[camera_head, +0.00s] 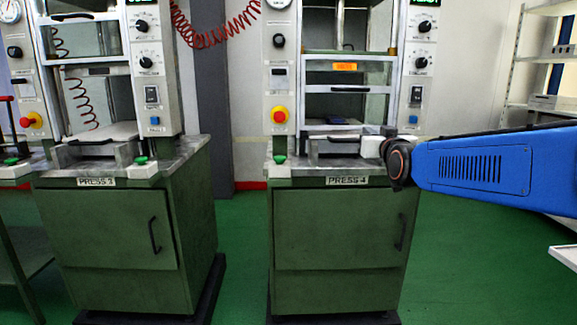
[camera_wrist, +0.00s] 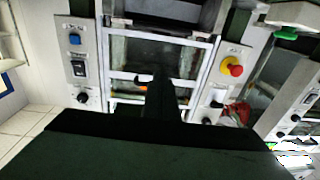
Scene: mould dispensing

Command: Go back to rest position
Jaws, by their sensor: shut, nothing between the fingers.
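My gripper (camera_wrist: 161,90) shows in the wrist view as a dark narrow shape pointing at a press, with its fingers together and nothing seen between them. In the head view my blue arm reaches in from the right, its dark end joint in front of the right side of the press labelled PRESS 4 (camera_head: 340,228). My gripper cannot be made out clearly there. The wrist view shows a press front upside down, with a red and yellow button (camera_wrist: 234,68) on the right and a blue button (camera_wrist: 74,39) on the left.
A second green press (camera_head: 112,228) stands to the left, with a green floor (camera_head: 240,240) gap between the two. Shelves (camera_head: 540,60) stand at the back right. A white surface edge (camera_head: 565,258) shows at the lower right. A red coiled hose (camera_head: 205,38) hangs at the top.

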